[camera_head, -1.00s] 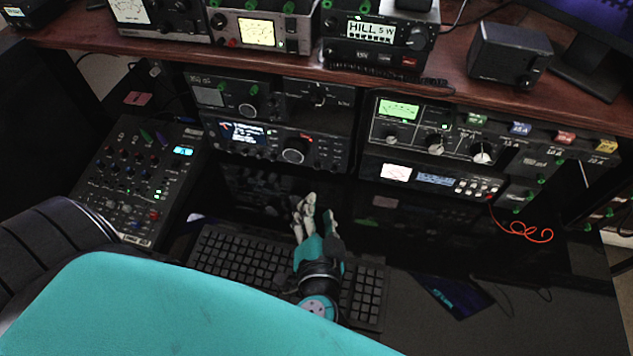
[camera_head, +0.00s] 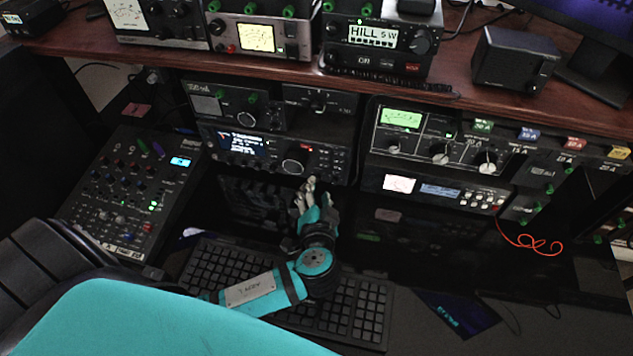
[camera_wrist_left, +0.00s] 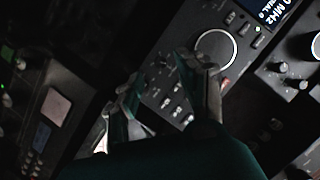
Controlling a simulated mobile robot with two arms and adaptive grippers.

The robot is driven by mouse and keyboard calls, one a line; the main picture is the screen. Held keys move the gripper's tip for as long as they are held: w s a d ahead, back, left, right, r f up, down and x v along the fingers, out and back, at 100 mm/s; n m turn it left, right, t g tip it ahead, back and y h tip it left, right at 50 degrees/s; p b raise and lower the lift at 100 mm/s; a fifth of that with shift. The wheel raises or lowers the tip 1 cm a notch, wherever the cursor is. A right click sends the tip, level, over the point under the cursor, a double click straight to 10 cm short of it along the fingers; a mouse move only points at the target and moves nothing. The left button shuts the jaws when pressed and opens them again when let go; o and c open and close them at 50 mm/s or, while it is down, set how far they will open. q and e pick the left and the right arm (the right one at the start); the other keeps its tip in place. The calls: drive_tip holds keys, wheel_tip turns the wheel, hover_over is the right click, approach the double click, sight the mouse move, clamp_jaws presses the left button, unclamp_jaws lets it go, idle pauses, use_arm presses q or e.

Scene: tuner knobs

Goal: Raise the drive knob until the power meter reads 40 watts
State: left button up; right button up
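My left gripper (camera_head: 306,190) is in front of the lower edge of the radio with the blue display (camera_head: 240,143), above the keyboard. In the left wrist view its fingers (camera_wrist_left: 165,92) are spread apart with nothing between them. A large round knob with a pale ring (camera_wrist_left: 215,49) lies just beyond the fingertips there; in the head view it is the radio's big knob (camera_head: 293,167). Several small knobs (camera_wrist_left: 172,100) show between the fingers. A lit green meter (camera_head: 402,118) is on the tuner at right. Labels are too small to tell which knob is the drive knob or which meter shows power. My right gripper is out of view.
A keyboard (camera_head: 350,318) lies under my left arm. A mixer (camera_head: 130,190) stands at left. The wooden shelf (camera_head: 460,85) overhangs the radios and holds more equipment. A red coiled wire (camera_head: 535,243) hangs at right. The desk right of the keyboard is mostly clear.

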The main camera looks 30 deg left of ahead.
use_arm(q)
drive_tip(key=shift+x, duration=2)
clamp_jaws()
